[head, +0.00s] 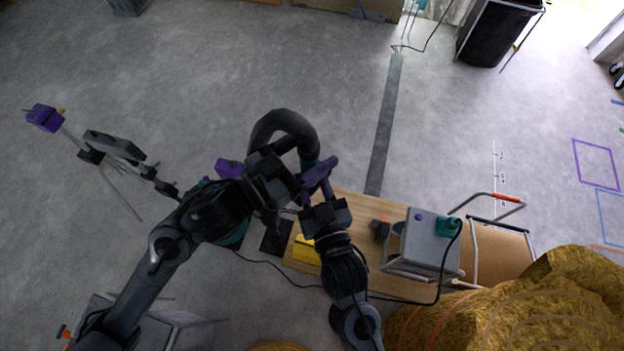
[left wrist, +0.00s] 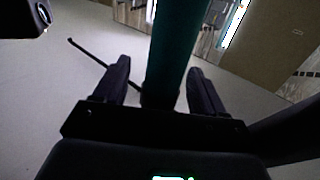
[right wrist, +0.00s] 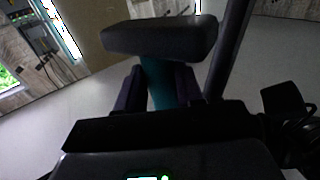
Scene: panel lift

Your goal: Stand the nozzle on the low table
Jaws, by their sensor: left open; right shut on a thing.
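The nozzle, which I take to be the teal part with a thick black curved section (head: 283,120), is up among my grippers in the head view. My right gripper (head: 317,182) is shut on a teal shaft (right wrist: 158,80), with a rounded black bar (right wrist: 160,38) across its end. My left gripper (head: 282,168) is open; in the left wrist view a teal tube (left wrist: 180,45) runs between its spread fingers. I cannot tell whether they touch it. My arms hide much of the nozzle. The low wooden table (head: 352,205) is below and to the right.
A grey machine (head: 425,240) with a cable stands on the table's right side. A yellow item (head: 306,250) lies at its left end. A purple-headed stand (head: 45,118) is at left, a straw-coloured mound (head: 540,300) at lower right. The floor behind is mostly clear.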

